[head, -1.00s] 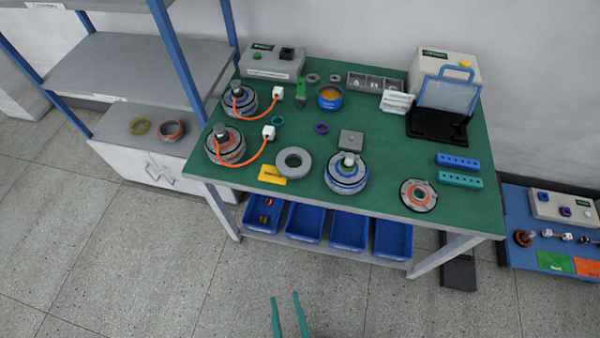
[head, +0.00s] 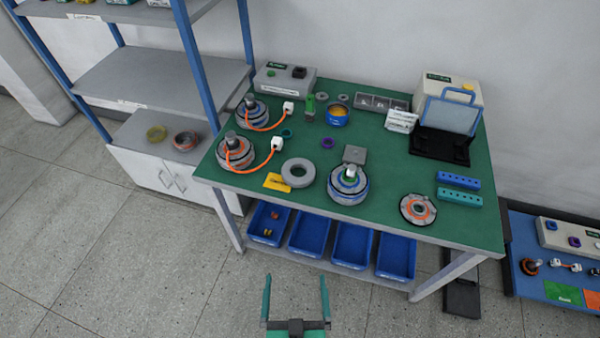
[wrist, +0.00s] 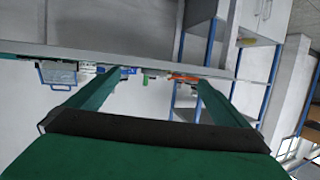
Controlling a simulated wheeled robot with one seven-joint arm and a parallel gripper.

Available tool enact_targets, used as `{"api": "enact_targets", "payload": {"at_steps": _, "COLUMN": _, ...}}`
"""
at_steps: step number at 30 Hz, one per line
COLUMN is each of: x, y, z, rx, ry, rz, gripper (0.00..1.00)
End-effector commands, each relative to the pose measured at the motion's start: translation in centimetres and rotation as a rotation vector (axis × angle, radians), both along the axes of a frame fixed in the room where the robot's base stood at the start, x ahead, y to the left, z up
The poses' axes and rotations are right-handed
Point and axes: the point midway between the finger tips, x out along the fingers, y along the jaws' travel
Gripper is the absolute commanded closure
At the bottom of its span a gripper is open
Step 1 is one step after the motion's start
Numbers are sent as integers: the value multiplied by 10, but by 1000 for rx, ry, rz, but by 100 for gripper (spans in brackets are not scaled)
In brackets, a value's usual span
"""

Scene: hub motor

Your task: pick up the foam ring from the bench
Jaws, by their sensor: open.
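The foam ring (head: 298,172) is a thick grey ring lying flat on the green bench (head: 400,170), near its front edge, left of the middle. It sits between an orange-wired motor hub and a blue-and-grey hub. A yellow tag lies at its front left. My gripper (head: 296,282) is open and empty, with its two green fingers spread, in front of the bench in the head view. In the wrist view the open fingers (wrist: 150,85) point toward the bench edge, and the ring cannot be made out there.
The blue-and-grey hub (head: 348,184) stands close to the ring's right. The orange-wired hub (head: 236,152) stands to its left. Blue bins (head: 308,232) line the shelf below the bench. A shelf rack (head: 150,80) stands at left. The floor in front is clear.

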Motion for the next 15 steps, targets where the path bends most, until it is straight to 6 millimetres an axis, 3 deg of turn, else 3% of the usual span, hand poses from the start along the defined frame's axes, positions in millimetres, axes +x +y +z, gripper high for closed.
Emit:
{"api": "enact_targets", "payload": {"at_steps": 1, "x": 21, "y": 0, "z": 0, "rx": 2, "ry": -3, "rz": -2, "gripper": 0}}
{"api": "enact_targets", "payload": {"at_steps": 8, "x": 98, "y": -1, "z": -1, "rx": 3, "ry": 28, "rz": -14, "gripper": 0}}
{"api": "enact_targets", "payload": {"at_steps": 15, "x": 177, "y": -5, "z": 19, "rx": 7, "ry": 59, "rz": -33, "gripper": 0}}
